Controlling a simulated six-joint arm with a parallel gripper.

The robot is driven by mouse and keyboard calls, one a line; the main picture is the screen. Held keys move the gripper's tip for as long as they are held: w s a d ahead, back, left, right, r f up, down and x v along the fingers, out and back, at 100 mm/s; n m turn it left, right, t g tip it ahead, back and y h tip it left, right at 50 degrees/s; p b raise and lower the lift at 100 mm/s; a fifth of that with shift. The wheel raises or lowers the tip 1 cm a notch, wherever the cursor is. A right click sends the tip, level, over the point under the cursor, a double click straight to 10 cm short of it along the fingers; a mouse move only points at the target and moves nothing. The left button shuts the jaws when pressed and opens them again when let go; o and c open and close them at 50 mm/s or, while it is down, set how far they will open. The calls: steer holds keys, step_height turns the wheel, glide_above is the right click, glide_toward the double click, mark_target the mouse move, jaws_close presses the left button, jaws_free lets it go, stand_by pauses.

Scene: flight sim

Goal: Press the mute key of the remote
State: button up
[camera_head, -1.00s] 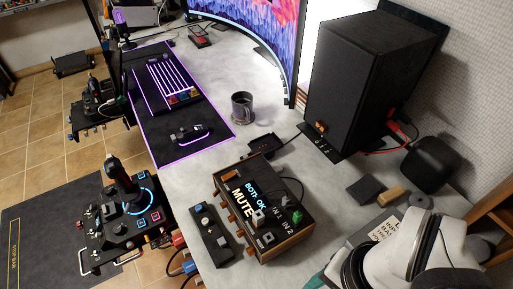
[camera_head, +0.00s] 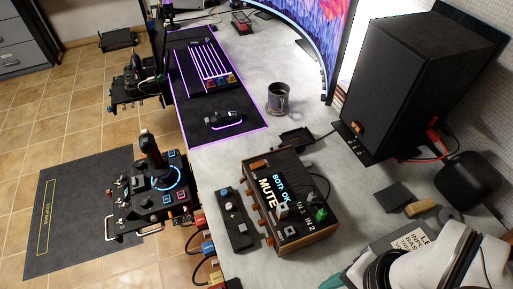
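A slim dark remote (camera_head: 238,232) lies on the grey desk, with a blue key near its far end and a pale round key below it. The key markings are too small to read. Right of it stands a wood-sided black switch box (camera_head: 301,236) whose top carries the lit words "BOTH OK" and "MUTE", plus "IN 1" and "IN 2". Small knobs and a green plug show on this box. Nothing visibly touches the remote.
A grey mug (camera_head: 278,98), a flat black device (camera_head: 292,139) and a large black speaker (camera_head: 405,85) stand beyond the box. A joystick panel (camera_head: 158,190) sits left of the desk edge. White-and-black equipment (camera_head: 450,262) fills the lower right. Bare desk lies around the mug.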

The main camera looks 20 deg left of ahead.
jaws_close()
stand_by(0.3)
stand_by(1.5)
